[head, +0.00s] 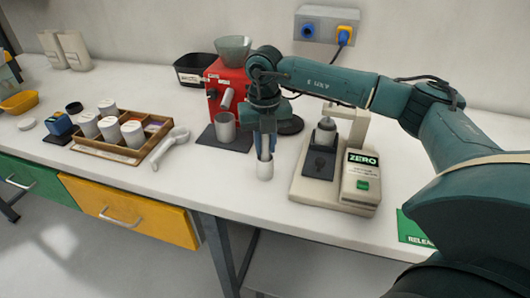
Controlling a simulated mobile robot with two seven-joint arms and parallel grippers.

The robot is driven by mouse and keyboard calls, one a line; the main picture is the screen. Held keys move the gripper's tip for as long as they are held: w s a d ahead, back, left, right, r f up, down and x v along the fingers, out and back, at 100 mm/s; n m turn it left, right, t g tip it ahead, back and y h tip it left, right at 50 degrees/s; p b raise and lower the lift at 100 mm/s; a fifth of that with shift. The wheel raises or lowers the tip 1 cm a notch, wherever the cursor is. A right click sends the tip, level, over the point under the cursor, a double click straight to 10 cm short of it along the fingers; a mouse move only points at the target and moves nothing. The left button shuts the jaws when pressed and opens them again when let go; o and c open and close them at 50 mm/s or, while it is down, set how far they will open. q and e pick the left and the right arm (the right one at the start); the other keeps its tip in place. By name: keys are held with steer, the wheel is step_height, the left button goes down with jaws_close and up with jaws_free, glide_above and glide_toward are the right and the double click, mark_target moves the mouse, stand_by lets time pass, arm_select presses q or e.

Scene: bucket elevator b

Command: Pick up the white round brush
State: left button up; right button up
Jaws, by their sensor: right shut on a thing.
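My right gripper (265,148) points straight down over the white bench, with its blue fingers shut on a small white round thing (264,171), which looks like the white round brush. The fingers cover its upper part, so its full shape is hidden. It is upright, in front of the red machine and left of the scale. I cannot tell whether its lower end touches the bench top. My left gripper is not in view.
A red machine (228,92) with a metal cup (225,127) stands behind on the left. A beige device labelled ZERO (359,184) is close on the right. A wooden tray (115,151) with white canisters and a pale handled tool (170,147) lie left. The bench front (225,190) is clear.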

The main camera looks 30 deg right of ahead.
jaws_close()
